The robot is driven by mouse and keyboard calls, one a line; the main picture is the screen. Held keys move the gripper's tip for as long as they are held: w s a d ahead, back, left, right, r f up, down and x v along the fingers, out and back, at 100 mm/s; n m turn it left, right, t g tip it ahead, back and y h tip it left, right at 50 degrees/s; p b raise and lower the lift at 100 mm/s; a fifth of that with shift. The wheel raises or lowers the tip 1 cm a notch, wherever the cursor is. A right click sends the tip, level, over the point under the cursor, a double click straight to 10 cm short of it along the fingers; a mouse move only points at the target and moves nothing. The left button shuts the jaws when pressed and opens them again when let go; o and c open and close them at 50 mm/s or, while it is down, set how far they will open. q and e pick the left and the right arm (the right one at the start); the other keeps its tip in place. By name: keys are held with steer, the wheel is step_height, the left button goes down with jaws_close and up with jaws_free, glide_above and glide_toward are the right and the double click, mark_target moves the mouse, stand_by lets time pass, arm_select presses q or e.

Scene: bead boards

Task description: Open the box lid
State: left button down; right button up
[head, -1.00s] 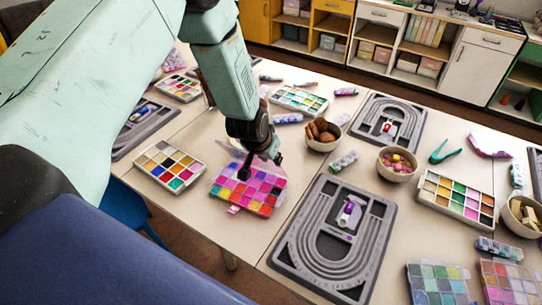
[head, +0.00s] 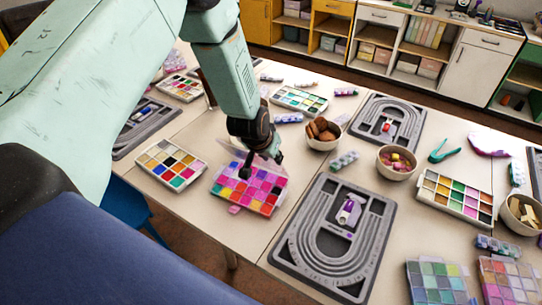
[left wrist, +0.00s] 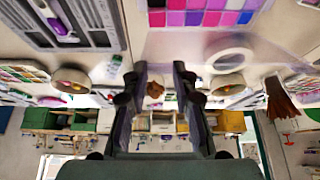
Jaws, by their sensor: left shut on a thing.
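The bead box (head: 262,207) with pink, purple, red and orange cells lies near the table's front edge in the head view. Its clear lid (head: 230,147) stands raised at the box's far side, partly behind my gripper. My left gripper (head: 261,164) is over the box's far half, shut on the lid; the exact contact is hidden. In the left wrist view the box cells (left wrist: 205,18) are at the top edge, with the clear lid (left wrist: 190,46) below them. The left fingers (left wrist: 160,78) reach up to it. My right gripper is not in view.
A box of mixed colours (head: 171,165) lies just left. A grey bead board (head: 290,255) is close on the right. A bowl of brown pieces (head: 322,144) stands behind to the right. A bead tube (head: 344,160) lies beside that bowl.

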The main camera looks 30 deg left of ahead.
arm_select(q)
steer(key=shift+w, duration=0.1)
steer(key=c, duration=1.3)
jaws_free()
steer(key=shift+w+f, duration=0.1)
steer(key=shift+f, duration=0.05)
steer(key=shift+o, duration=1.3)
steer(key=shift+s, duration=0.2)
steer(key=v, duration=1.2)
steer(key=shift+d, duration=0.1)
